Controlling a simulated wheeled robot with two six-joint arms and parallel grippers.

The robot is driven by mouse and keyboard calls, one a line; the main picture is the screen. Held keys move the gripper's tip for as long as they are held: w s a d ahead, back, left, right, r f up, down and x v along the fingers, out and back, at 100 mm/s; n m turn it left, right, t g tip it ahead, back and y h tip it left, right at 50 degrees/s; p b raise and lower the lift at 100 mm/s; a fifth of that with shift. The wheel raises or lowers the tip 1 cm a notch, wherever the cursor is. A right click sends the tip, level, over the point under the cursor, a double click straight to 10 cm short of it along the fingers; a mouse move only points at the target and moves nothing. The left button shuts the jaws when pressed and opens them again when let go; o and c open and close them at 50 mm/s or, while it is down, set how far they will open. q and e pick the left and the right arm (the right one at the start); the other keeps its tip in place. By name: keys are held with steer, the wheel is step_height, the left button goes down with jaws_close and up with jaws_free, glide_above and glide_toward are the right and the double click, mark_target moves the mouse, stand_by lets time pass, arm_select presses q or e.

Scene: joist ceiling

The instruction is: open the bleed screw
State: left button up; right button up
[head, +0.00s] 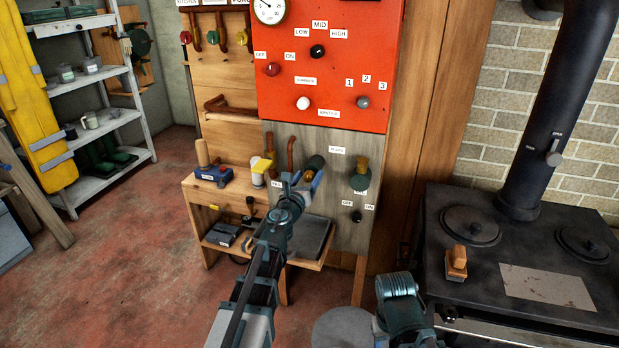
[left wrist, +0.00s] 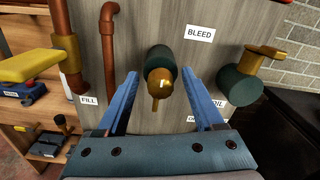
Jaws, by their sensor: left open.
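The bleed screw (left wrist: 158,85) is a brass piece with a stem hanging down, on the front of a dark green round body (left wrist: 160,58). It sits on the grey wooden panel, left of and below the BLEED label (left wrist: 200,34). My left gripper (left wrist: 130,85) is open, its blue fingers on either side of the screw, with gaps left and right. Whether the fingertips reach past the screw is unclear. In the head view my left gripper (head: 302,180) is in front of the panel and partly covers the screw (head: 313,168). My right gripper's fingers do not show.
A green valve with a brass top (left wrist: 243,80) sticks out to the right. Copper pipe (left wrist: 108,45) and a yellow-handled tap (left wrist: 30,64) are to the left. A black stove (head: 530,260) stands at the right, and a wooden shelf (head: 195,225) lies below left.

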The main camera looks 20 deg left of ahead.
arm_select(q)
jaws_close()
stand_by(0.3)
steer(key=n, duration=0.6)
steer(key=shift+n, duration=0.3)
steer(key=n, duration=0.3)
steer(key=shift+a+f+n, duration=0.1)
steer(key=shift+n, duration=2)
jaws_free()
